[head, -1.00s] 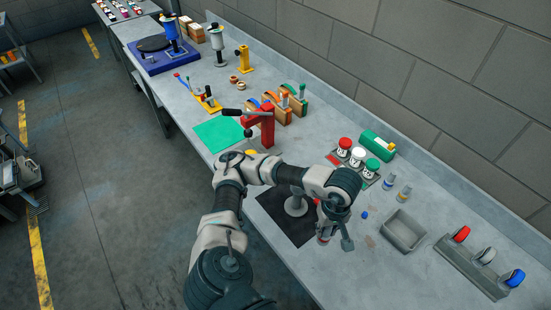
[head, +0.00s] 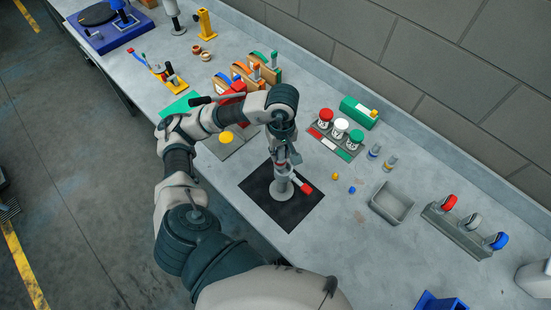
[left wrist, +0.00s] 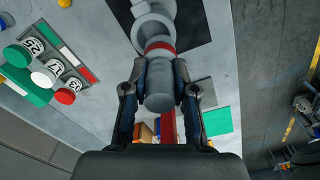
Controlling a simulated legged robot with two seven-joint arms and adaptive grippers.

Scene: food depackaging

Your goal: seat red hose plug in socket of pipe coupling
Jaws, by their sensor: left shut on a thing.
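My left gripper (head: 283,158) points down over the grey pipe coupling (head: 283,190), which stands upright on a black mat (head: 261,193). In the left wrist view its two fingers (left wrist: 157,95) are shut on the hose plug (left wrist: 160,78), a grey cylinder with a red band. The plug lies roughly in line with the light grey coupling (left wrist: 148,25), its banded end toward it. I cannot tell whether the plug is in the socket or just above it. A red-tipped piece (head: 304,187) sticks out beside the coupling. My right gripper is not in view.
A rack of red, white and green capped jars (head: 340,130) stands behind and right of the mat. A red clamp-like fixture (head: 232,92) stands behind my left arm.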

